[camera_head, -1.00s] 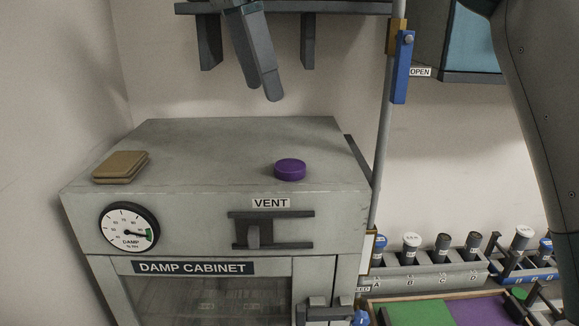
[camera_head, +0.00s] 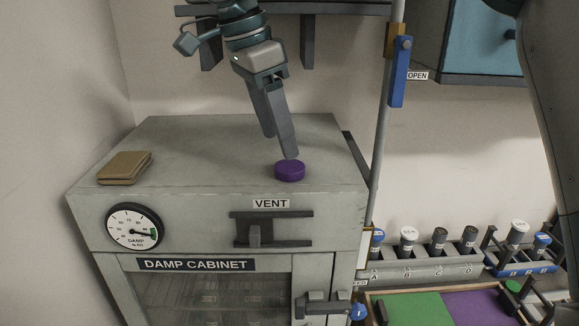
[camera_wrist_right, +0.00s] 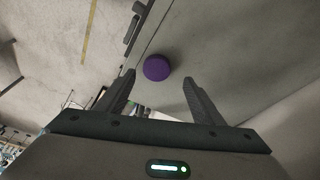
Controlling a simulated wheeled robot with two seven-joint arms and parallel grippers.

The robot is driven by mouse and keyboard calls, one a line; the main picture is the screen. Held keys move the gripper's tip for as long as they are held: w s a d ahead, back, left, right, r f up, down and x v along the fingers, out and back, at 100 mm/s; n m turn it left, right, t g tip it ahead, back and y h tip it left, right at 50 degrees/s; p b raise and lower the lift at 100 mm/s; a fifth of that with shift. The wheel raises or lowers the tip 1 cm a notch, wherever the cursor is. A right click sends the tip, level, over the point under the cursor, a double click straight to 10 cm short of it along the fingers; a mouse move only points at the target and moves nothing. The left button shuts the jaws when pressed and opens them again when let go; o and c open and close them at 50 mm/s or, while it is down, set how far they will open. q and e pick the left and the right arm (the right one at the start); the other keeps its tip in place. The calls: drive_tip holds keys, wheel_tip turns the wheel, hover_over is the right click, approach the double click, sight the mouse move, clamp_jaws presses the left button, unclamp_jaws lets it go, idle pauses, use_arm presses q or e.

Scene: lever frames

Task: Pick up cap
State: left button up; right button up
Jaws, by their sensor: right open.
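The purple cap (camera_head: 290,172) lies on top of the grey damp cabinet (camera_head: 215,160), near its front right. My right gripper (camera_head: 281,147) is open and points down, its fingertips just above and behind the cap in the head view. In the right wrist view the cap (camera_wrist_right: 157,67) shows beyond the fingertips, between their lines, somewhat nearer the left finger. The open right gripper (camera_wrist_right: 160,80) has nothing between its fingers. My left gripper does not show.
A tan block (camera_head: 125,167) lies at the cabinet top's left. A vertical pole with a blue handle (camera_head: 399,72) stands right of the cabinet. A rack of vials (camera_head: 425,262) and a green and purple tray (camera_head: 415,308) are at the lower right. A shelf (camera_head: 345,9) hangs above.

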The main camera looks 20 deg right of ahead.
sight(289, 165)
drive_tip(key=shift+s+d+f+p, duration=0.2)
drive_tip(key=shift+d+f+p, duration=0.15)
drive_tip(key=shift+f+p, duration=0.55)
drive_tip(key=p+x, duration=0.1)
drive_tip(key=x, duration=0.1)
drive_tip(key=shift+s+d+f+p, duration=0.1)
drive_tip(key=shift+s+f+p, duration=0.05)
drive_tip(key=shift+f+p, duration=0.2)
drive_tip(key=shift+f, duration=0.3)
drive_tip(key=shift+c, duration=0.6)
drive_tip(key=c, duration=1)
